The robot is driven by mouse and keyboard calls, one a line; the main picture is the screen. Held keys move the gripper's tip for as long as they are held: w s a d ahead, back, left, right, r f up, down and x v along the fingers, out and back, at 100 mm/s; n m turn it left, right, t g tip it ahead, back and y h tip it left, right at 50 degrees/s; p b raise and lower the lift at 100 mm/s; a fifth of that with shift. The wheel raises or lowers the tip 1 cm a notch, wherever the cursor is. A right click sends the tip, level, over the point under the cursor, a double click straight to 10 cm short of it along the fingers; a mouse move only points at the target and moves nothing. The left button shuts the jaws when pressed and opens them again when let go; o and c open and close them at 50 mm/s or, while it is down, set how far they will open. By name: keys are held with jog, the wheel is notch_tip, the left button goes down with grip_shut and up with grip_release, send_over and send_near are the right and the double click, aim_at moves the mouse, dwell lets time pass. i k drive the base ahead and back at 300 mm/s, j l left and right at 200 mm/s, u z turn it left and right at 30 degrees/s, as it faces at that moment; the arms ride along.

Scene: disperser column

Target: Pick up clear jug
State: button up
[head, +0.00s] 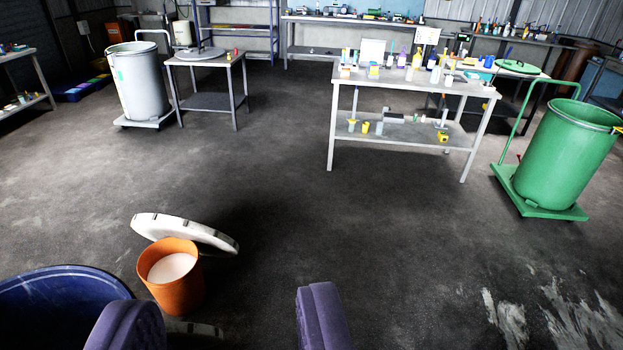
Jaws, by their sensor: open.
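My gripper (225,322) is at the bottom edge of the picture, with its two purple fingers wide apart and nothing between them. I cannot pick out a clear jug for certain. Many small bottles and containers stand on the metal table (415,84) in the middle distance, too small to tell apart. Several more sit on its lower shelf (405,132). The gripper is far from this table, with open floor between.
An orange bucket (178,291) with white contents and a white round lid (190,231) are close, at lower left. A blue drum (55,290) is beside them. A white drum (140,85) and green drum (560,155) stand on trolleys. The middle floor is clear.

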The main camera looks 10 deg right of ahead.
aim_at(436, 73)
jog(key=i+l+z, duration=0.35)
jog(key=i, duration=1.05)
jog(key=i+j+z, duration=0.15)
jog(key=i+z, duration=0.25)
jog(key=i, duration=1.05)
jog(key=i+z, duration=0.1)
jog(key=i, duration=0.6)
jog(key=i+j, duration=0.15)
jog(key=i, duration=0.55)
jog(key=i+j+z, duration=0.15)
jog(key=i, duration=0.6)
jog(key=i+l+u, duration=0.25)
jog(key=i+l, duration=0.8)
jog(key=i, duration=0.35)
jog(key=i+l+u, duration=0.25)
jog(key=i+l, duration=1)
jog(key=i, duration=0.1)
